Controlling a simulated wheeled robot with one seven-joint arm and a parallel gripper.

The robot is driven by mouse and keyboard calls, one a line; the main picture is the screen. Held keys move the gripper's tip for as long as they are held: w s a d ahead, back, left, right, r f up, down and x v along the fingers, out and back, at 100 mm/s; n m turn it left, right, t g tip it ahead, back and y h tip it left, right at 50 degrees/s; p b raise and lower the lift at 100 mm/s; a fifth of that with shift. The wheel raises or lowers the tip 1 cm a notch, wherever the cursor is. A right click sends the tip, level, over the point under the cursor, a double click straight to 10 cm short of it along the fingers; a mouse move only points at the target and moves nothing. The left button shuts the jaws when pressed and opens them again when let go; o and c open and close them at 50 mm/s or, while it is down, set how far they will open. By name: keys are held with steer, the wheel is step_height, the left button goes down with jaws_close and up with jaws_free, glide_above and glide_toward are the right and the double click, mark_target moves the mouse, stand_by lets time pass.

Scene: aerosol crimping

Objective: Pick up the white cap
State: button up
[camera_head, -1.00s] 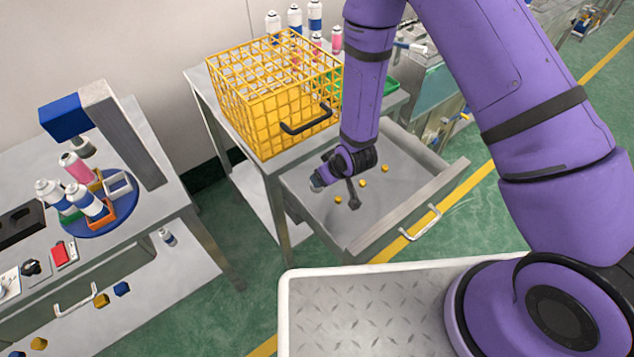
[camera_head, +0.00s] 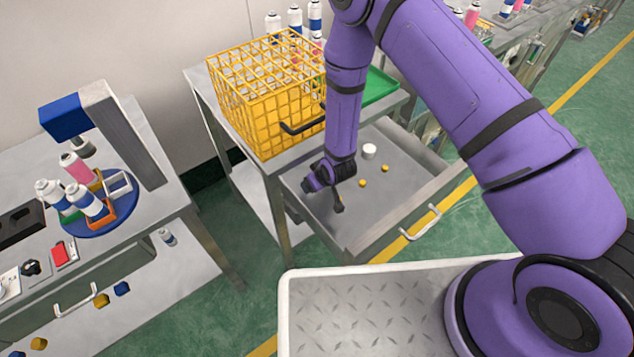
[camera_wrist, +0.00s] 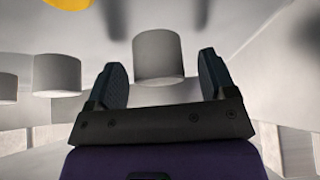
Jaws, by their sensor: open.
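A white cap (camera_head: 369,151) stands in the open drawer (camera_head: 400,205), to the right of my forearm in the head view. In the wrist view, a white cylindrical cap (camera_wrist: 158,54) shows in the gap between the two dark fingers, apart from both. My gripper (camera_wrist: 163,78) is open and empty. In the head view my gripper (camera_head: 338,207) is low over the drawer, its fingers partly hidden by my wrist. More white caps (camera_wrist: 57,75) stand to the left in the wrist view. I cannot tell which of these matches the one in the head view.
Small yellow pieces (camera_head: 362,183) lie in the drawer, and a yellow one (camera_wrist: 68,3) shows at the wrist view's top edge. Drawer walls surround my gripper. A yellow wire basket (camera_head: 265,100) and a green tray (camera_head: 380,86) sit on the table above.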

steer(key=c, duration=1)
steer(key=shift+o, duration=0.2)
steer(key=shift+r, duration=0.1)
